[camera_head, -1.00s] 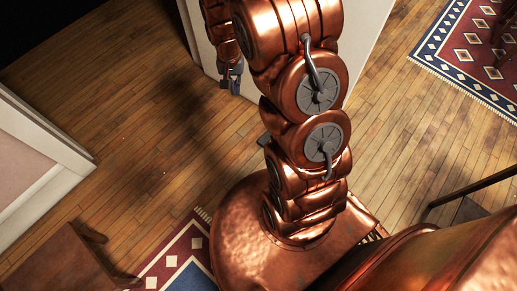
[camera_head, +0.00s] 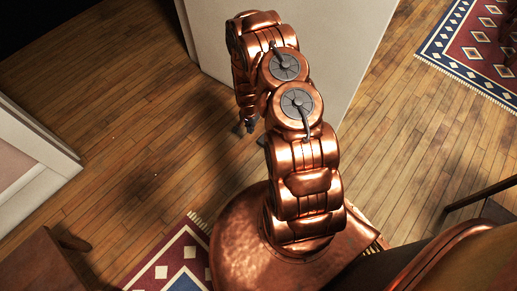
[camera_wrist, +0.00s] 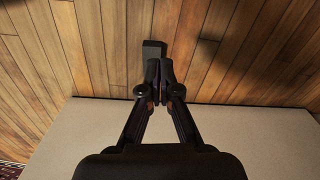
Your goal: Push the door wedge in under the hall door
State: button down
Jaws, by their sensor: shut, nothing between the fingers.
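My gripper (camera_wrist: 160,88) is shut with nothing between its fingers, low over the floorboards in the wrist view. A small dark block (camera_wrist: 153,47), which looks like the door wedge, shows just beyond the fingertips. I cannot tell whether they touch it. The pale hall door (camera_head: 310,35) stands behind my arm in the head view. In the wrist view its broad pale face (camera_wrist: 240,130) fills the lower part, behind the gripper. In the head view my gripper (camera_head: 245,127) is small and near the floor beside the door. The door's lower edge is partly hidden by my arm.
A patterned rug (camera_head: 470,45) lies at the upper right, and another (camera_head: 165,262) lies at the lower left. A brown wooden piece of furniture (camera_head: 40,265) stands at the lower left. White trim (camera_head: 40,165) borders the left. Bare floorboards (camera_head: 130,130) lie open between.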

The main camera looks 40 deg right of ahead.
jog(key=m+b, duration=0.1)
jog(key=b, duration=0.1)
send_near(254, 154)
notch_tip(254, 154, down, 7)
jog(key=b, duration=0.6)
jog(key=shift+s+f, duration=0.1)
jog(key=shift+f, duration=0.1)
jog(key=shift+w+d+r, duration=0.15)
jog(key=shift+w+d, duration=0.05)
jog(key=shift+d, duration=0.3)
jog(key=shift+w+d+r, duration=0.15)
jog(key=shift+d, duration=0.3)
jog(key=shift+w+d, duration=0.3)
jog(key=shift+d, duration=0.65)
